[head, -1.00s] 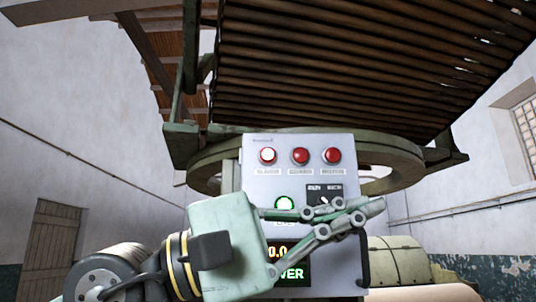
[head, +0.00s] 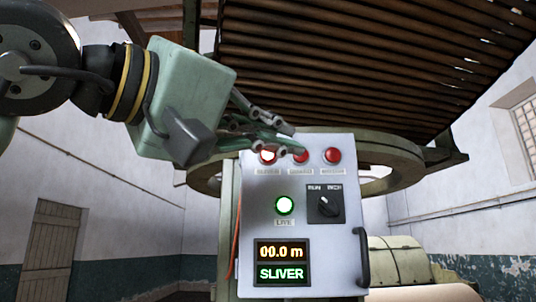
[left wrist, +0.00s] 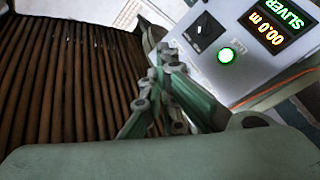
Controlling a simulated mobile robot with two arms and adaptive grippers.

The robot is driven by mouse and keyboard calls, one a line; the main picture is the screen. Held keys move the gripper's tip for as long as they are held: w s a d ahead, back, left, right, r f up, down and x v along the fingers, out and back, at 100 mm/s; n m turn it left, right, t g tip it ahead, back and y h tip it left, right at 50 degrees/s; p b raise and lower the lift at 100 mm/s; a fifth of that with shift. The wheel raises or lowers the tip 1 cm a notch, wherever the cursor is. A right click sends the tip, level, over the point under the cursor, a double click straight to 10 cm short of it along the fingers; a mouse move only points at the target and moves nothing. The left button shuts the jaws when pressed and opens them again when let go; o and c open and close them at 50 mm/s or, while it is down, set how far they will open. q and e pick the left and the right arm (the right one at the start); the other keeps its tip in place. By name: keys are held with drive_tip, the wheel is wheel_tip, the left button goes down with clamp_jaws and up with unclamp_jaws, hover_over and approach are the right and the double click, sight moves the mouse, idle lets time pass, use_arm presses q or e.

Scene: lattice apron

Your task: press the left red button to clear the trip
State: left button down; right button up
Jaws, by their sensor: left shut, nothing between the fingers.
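A pale grey control panel (head: 257,222) stands in front of me with a row of three red buttons near its top. The left red button (head: 267,157) has a bright, lit centre and is partly covered by my left gripper. The middle red button (head: 301,157) is also partly covered; the right red button (head: 333,155) is clear. My left gripper (head: 297,141) is shut and empty, its fingers reaching across the panel's top from the left. I cannot tell whether it touches anything. In the left wrist view the fingers (left wrist: 168,75) hide the button row.
Below the buttons are a lit green lamp (head: 284,205), a black rotary switch (head: 325,204) and a display (head: 281,262) reading 00.0 m and SLIVER. A dark handle (head: 363,257) is on the panel's right side. A slatted apron (head: 350,65) hangs above and behind.

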sight(272, 156)
use_arm(q)
drive_tip(key=shift+w, duration=0.15)
drive_tip(key=shift+w+p, duration=1.5)
drive_tip(key=shift+w, duration=2.7)
drive_tip(key=shift+w+r, duration=0.1)
drive_tip(key=shift+w, duration=0.35)
